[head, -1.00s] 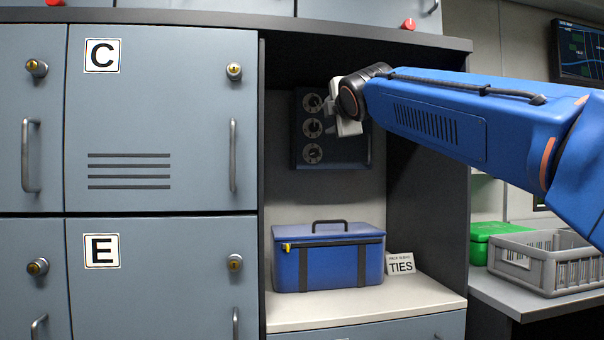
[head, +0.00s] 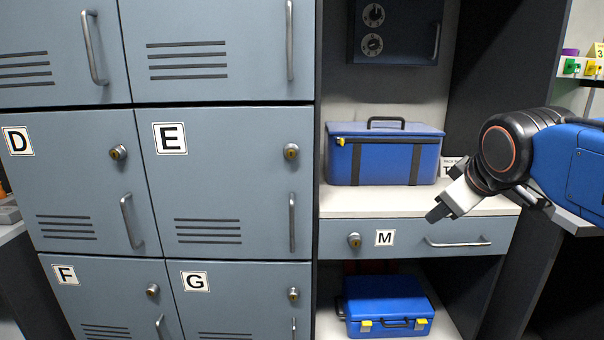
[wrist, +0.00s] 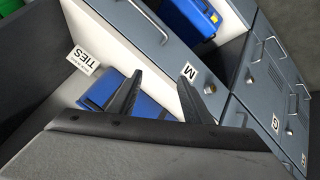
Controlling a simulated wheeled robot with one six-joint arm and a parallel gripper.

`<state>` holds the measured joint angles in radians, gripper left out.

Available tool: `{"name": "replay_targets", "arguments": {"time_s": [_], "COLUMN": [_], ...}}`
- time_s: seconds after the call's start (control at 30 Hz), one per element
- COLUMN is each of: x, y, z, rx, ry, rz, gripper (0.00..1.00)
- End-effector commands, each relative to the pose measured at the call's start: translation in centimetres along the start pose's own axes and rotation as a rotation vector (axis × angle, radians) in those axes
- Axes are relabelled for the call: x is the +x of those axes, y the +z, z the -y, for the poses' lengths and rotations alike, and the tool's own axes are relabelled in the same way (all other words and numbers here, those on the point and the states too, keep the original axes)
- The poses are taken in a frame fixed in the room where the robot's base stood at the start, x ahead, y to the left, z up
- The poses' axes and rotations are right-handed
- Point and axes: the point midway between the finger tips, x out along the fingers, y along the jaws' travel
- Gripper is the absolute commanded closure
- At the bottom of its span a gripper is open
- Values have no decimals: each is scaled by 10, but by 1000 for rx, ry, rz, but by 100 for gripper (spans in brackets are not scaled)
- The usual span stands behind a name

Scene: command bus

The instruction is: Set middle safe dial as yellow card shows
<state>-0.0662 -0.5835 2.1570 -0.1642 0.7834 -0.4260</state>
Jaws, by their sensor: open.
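The dark blue safe (head: 405,52) hangs on the back wall of the open bay, its top cut off in the head view. Two of its dials show: the upper visible one, which is the middle dial (head: 374,14), and the bottom dial (head: 372,44). Their settings are too small to read. My gripper (head: 438,212) is in front of the shelf, below and right of the safe, pointing down-left. In the wrist view its fingers (wrist: 160,78) are apart and empty.
A blue bag (head: 350,165) stands on the shelf beside a TIES sign (wrist: 83,60). Drawer M (head: 415,238) is below, with a blue case (head: 390,308) under it. Lockers D, E (head: 220,200), F and G fill the left. A dark side wall stands right of the bay.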

Motion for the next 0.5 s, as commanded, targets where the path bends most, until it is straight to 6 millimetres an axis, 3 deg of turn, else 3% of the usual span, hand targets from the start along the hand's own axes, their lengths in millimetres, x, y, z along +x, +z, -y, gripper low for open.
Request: {"name": "replay_targets", "arguments": {"time_s": [0.03, 0.1, 0.3, 0.4, 0.5], "x": [4, 10, 21, 24, 25], "y": [29, 64, 157, 189, 209], "z": [17, 40, 105, 129, 145], "rx": [62, 153, 394, 480, 537], "ry": [-26, -61, -137, -160, -173], "rz": [38, 90, 237, 293, 331], "gripper": [55, 55, 55, 55, 55]}}
